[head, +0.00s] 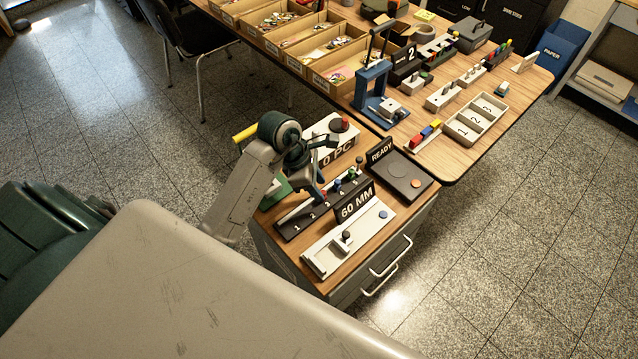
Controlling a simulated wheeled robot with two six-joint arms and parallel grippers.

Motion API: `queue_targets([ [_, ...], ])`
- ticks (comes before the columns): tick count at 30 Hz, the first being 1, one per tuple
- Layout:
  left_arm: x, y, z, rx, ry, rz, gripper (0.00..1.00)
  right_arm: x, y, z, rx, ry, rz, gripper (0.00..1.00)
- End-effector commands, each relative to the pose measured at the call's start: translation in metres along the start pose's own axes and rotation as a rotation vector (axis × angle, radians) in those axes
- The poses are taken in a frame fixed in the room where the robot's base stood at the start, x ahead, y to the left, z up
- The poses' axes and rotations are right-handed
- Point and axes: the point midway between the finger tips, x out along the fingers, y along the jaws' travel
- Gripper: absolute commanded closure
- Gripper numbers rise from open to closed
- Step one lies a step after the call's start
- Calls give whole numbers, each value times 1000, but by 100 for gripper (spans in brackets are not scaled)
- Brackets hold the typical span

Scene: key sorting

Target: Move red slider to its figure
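A black slider panel (290,226) with white numbers lies on the wooden cabinet top, with small coloured knobs along it. A green knob (338,186) shows on it. I cannot make out the red slider for certain; my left gripper covers part of the panel. A black sign reading "60 MM" (356,203) stands just in front of the panel. A pale rail (325,253) with a dark knob (346,236) lies before the sign. My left gripper (318,168) is over the panel's middle; its finger gap is unclear. My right gripper is not in view.
A "READY" sign (380,151) and a dark plate (405,180) are at right. The long table beyond holds sorting bins (340,65), a blue press (372,85) and a numbered tray (477,118).

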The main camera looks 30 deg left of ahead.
Motion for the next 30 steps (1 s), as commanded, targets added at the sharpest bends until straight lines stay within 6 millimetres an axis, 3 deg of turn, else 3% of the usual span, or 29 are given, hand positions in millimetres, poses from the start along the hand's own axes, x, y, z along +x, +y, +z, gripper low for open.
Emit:
queue_targets([
  [12, 11, 0, 0, 1, 0, 0, 63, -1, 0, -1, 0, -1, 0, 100],
  [18, 10, 0, 0, 0, 0, 0, 100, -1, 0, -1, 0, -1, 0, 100],
  [25, 10, -2, -2, 0, 1, 1, 100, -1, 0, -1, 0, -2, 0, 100],
  [30, 4, -20, -22, -1, 4, 2, 100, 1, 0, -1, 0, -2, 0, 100],
])
